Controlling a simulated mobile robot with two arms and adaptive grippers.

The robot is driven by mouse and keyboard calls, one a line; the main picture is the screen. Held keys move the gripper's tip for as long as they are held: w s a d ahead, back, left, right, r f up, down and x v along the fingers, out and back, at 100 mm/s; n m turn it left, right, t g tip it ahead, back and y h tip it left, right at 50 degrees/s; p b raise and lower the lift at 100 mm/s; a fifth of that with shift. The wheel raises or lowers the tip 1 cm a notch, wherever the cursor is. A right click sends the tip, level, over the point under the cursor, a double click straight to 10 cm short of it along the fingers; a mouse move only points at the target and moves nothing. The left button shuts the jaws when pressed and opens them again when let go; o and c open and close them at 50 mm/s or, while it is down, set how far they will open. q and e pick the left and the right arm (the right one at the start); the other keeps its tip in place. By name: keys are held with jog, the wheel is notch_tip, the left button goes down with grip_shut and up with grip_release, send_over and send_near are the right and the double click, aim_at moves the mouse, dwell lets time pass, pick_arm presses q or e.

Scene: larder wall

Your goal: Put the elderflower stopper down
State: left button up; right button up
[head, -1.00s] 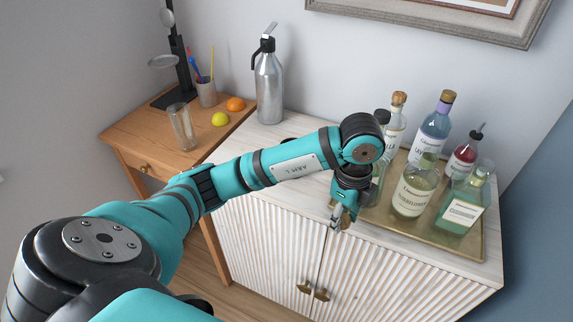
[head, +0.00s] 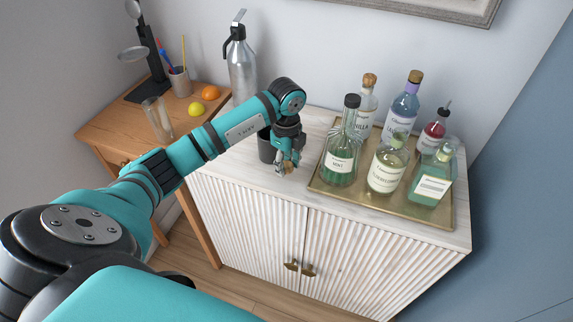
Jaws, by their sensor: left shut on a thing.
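My left gripper (head: 285,170) is shut on the elderflower stopper (head: 288,166), a small brownish piece mostly hidden between the fingers. It is over the white-topped cabinet (head: 235,170), left of the tray; I cannot tell whether the stopper touches the top. The elderflower bottle (head: 386,178), clear with a pale yellow-green liquid and a white label, stands on the brass tray (head: 410,210) at the front. My right gripper is not in view.
The green mint bottle (head: 341,160) stands at the tray's left side, near my gripper. Vanilla, lavender, red and teal bottles share the tray. A dark cup (head: 266,148) stands just behind my gripper. A steel siphon (head: 241,70) stands at the back left. The cabinet's front left is clear.

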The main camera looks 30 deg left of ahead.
pick_arm(q)
jog(key=shift+f, duration=0.85)
jog(key=shift+f, duration=0.1)
jog(key=o, duration=0.8)
